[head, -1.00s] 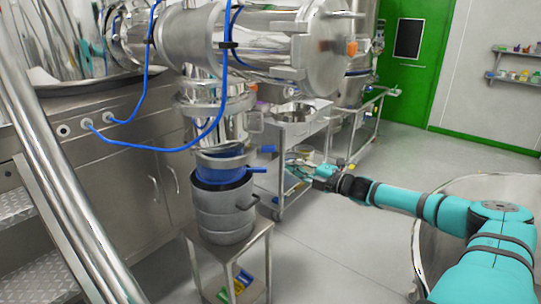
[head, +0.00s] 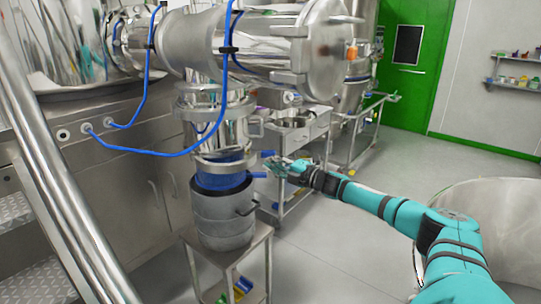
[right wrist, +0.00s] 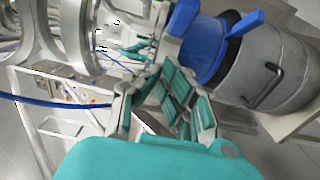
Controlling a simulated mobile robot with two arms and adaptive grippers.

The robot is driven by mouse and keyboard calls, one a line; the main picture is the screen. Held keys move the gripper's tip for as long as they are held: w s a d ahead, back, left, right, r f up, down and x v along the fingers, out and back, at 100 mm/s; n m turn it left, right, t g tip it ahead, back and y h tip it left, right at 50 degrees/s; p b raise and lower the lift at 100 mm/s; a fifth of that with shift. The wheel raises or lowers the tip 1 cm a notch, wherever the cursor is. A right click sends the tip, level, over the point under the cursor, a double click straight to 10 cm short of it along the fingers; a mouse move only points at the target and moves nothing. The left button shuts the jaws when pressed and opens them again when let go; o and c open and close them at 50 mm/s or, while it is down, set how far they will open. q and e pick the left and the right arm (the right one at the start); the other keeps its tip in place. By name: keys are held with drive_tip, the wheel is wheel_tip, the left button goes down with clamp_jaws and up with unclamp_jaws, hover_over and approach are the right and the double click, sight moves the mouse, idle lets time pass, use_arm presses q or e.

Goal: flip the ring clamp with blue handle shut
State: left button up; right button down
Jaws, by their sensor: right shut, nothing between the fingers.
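A steel ring clamp (head: 228,163) sits around the lower end of the vertical steel pipe, above a blue sleeve (head: 222,180). Two blue handles stick out to the right here, an upper one (head: 267,153) and a lower one (head: 258,175). I cannot tell for sure how each joins the ring. My right gripper (head: 280,166) is shut and empty, close to the right of the handles. The right wrist view shows its fingers (right wrist: 168,105), with blue handles (right wrist: 182,18) and (right wrist: 246,24) beyond them, apart from the fingers. My left gripper is not in view.
A grey steel drum (head: 222,218) with a side handle stands under the sleeve on a small steel stand (head: 240,248). A blue hose (head: 150,152) hangs at left. A steel cart (head: 300,135) stands behind my gripper. Open floor lies to the right.

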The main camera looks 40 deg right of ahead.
sight(259, 153)
drive_tip(key=shift+w+d+p, duration=0.25)
drive_tip(key=shift+w+d, duration=0.3)
drive_tip(key=shift+w, duration=0.35)
drive_tip(key=shift+w+d+p, duration=0.25)
drive_tip(key=shift+w+d, duration=0.3)
drive_tip(key=shift+w, duration=0.3)
